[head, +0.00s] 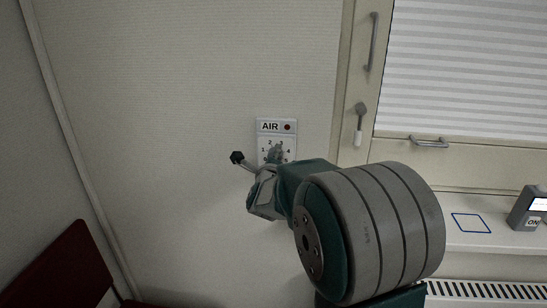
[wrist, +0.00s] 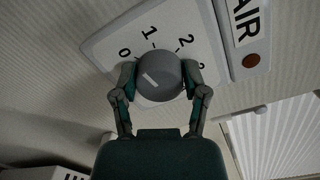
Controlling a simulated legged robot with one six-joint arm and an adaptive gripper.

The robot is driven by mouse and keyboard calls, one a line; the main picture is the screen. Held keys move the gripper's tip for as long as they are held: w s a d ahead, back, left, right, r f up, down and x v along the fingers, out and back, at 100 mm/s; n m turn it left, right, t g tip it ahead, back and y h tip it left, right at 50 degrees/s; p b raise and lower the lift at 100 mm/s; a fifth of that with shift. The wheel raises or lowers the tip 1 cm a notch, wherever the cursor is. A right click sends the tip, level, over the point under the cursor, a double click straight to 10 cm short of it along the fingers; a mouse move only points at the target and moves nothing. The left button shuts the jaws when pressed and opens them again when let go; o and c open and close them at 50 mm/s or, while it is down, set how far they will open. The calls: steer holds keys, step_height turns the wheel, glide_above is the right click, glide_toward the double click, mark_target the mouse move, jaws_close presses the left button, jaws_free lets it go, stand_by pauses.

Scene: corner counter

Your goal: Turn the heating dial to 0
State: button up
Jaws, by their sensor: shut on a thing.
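A round grey dial (wrist: 160,75) with a short white mark stands on a white panel (wrist: 104,45) with numbers, 0, 1 and 2 clearest. The white mark lies on the dial's left half in the wrist view, on the side of the 0 and 1. The plate beside the numbers reads AIR (wrist: 251,20) and has a red dot. My gripper (wrist: 159,84) is shut on the dial, one finger on each side. In the head view the AIR panel (head: 276,126) is on the wall, and my gripper (head: 274,158) covers its lower part.
A partly cut-off lettered label (wrist: 74,175) shows at the lower left of the wrist view. A window (head: 460,75) with blinds is on the right, with a sill (head: 490,237) bearing a grey device (head: 528,208). A dark red seat (head: 60,268) is at lower left.

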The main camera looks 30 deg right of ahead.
steer(key=n, duration=0.4)
steer(key=shift+a+f+n, duration=0.1)
steer(key=shift+f+n, duration=0.15)
steer(key=shift+n, duration=0.15)
stand_by(0.4)
steer(key=o, duration=1.2)
steer(key=shift+w, duration=0.1)
steer(key=shift+c, duration=0.2)
steer(key=v, duration=1.2)
steer(key=shift+w+a+r+n, duration=0.1)
steer(key=shift+a+r+n, duration=0.05)
steer(key=shift+n, duration=0.15)
